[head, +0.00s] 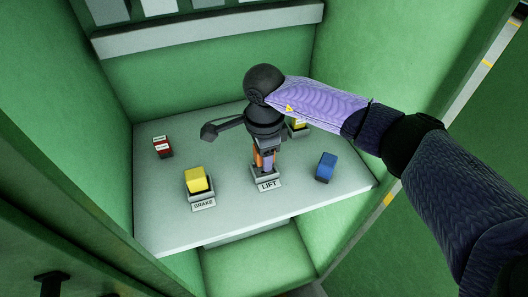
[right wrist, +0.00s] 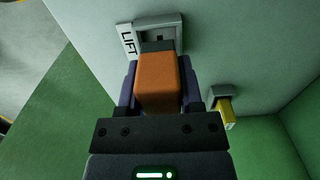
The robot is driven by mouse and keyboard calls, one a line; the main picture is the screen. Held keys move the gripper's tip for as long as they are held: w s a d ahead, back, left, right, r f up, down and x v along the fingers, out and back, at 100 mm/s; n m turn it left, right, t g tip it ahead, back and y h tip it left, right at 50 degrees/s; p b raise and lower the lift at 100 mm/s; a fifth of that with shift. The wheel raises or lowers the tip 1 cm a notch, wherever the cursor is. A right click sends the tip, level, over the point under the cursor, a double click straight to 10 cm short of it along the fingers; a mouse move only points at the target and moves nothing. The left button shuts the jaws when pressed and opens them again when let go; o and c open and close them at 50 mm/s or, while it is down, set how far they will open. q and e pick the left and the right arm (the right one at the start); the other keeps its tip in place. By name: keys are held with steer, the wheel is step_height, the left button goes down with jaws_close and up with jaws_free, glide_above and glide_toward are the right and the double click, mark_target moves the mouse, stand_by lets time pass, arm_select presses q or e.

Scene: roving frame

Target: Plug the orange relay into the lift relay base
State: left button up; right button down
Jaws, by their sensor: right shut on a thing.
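My right gripper (head: 265,162) is shut on the orange relay (right wrist: 160,82) and holds it at the lift relay base (head: 266,181), which carries a "LIFT" label. In the right wrist view the relay sits between the two fingers, its dark end toward the grey lift base (right wrist: 174,27). Part of the base's dark opening shows beyond the relay. I cannot tell whether the relay touches the base or is in it. In the head view the gripper hides most of the relay. My left gripper is not in view.
A yellow relay (head: 196,179) stands in the brake base (head: 201,198) to the left. A blue relay (head: 326,167) lies to the right, and a red one (head: 162,146) at the far left. Another yellow relay (right wrist: 226,110) sits in a base behind. Green walls enclose the grey shelf (head: 165,225).

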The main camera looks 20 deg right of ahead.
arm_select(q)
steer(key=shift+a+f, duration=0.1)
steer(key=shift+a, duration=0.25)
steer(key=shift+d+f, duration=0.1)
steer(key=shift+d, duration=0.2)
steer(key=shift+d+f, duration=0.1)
arm_select(e)
steer(key=shift+f, duration=0.15)
steer(key=shift+f+b, duration=0.25)
steer(key=shift+b, duration=0.15)
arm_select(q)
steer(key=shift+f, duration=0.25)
arm_select(e)
steer(key=shift+f, duration=0.1)
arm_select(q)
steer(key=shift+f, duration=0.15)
arm_select(e)
steer(key=shift+f, duration=0.2)
arm_select(q)
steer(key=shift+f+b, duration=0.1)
steer(key=shift+b, duration=0.2)
arm_select(e)
steer(key=shift+f, duration=0.1)
